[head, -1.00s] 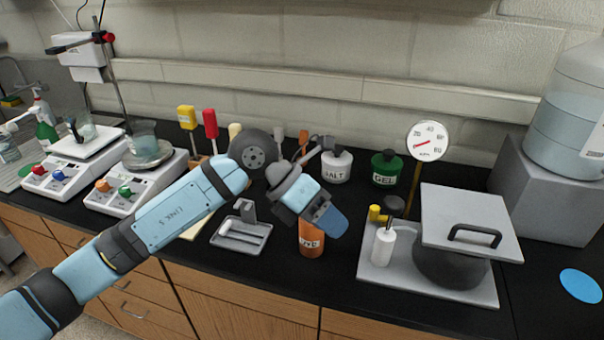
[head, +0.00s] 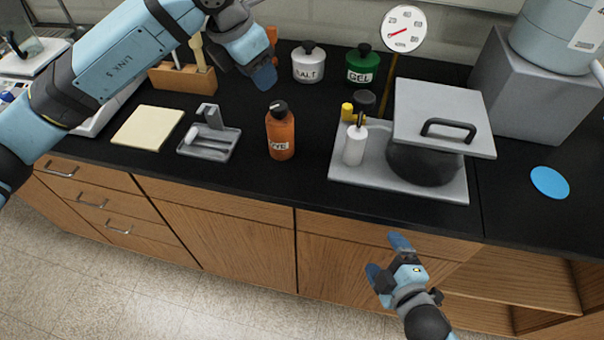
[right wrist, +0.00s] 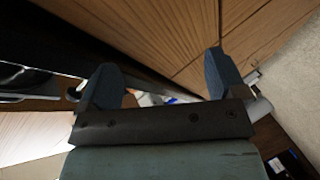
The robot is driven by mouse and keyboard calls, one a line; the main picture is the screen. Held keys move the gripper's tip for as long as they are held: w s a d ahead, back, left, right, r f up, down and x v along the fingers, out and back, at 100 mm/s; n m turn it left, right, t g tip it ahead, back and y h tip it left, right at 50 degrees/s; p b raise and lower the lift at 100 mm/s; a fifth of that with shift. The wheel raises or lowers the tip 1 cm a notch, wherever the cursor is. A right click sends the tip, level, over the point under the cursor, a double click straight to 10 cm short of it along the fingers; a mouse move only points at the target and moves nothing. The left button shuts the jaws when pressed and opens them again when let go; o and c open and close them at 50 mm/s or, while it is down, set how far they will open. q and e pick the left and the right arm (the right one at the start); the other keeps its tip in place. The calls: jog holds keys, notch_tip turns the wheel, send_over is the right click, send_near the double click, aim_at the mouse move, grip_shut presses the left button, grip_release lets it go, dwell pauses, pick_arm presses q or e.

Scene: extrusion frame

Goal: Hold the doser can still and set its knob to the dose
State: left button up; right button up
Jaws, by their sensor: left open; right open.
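Three labelled containers with black tops stand upright on the black counter: an orange one marked DYE (head: 281,138), a white one marked SALT (head: 308,66) and a green one marked GEL (head: 362,68). I cannot tell which is the doser can. The DYE one's black knob (head: 278,107) carries a pale mark. My left gripper (head: 265,78) is open above the counter, just up and left of the DYE container in the head view, apart from it. My right gripper (head: 385,258) is open and empty in front of the cabinets; its spread fingers show in the right wrist view (right wrist: 162,85).
A grey tray (head: 345,171) holds a white bottle (head: 355,145) and a dark pot with a square lid (head: 440,105). A dial gauge (head: 404,29) rises behind. A small grey dish (head: 209,153) and yellow pad (head: 149,128) lie left. Counter front of the DYE container is clear.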

jog(key=r+n, duration=0.1)
jog(key=r+n+t, duration=0.1)
jog(key=r+n, duration=0.1)
jog(key=a+r+n, duration=0.1)
jog(key=r+n, duration=0.1)
jog(key=shift+w+r+t+y, duration=0.2)
jog(key=shift+w+t+y, duration=0.1)
jog(key=shift+w+t, duration=0.1)
jog(key=w+a+r+t+y, duration=0.35)
jog(key=a+r+y, duration=0.3)
jog(key=r, duration=0.65)
jog(key=n+g+h, duration=0.2)
jog(key=n+h, duration=0.2)
jog(key=n, duration=1.2)
send_near(280, 130)
jog(key=shift+s+d+f, duration=0.15)
jog(key=shift+d+f, duration=0.7)
jog(key=shift+f, duration=0.2)
jog(key=n, duration=0.1)
jog(key=a+f+n, duration=0.1)
jog(key=n, duration=0.1)
jog(key=shift+w+n, duration=0.25)
jog(key=shift+n, duration=0.05)
jog(key=x, duration=1.3)
jog(key=shift+w+f, duration=0.1)
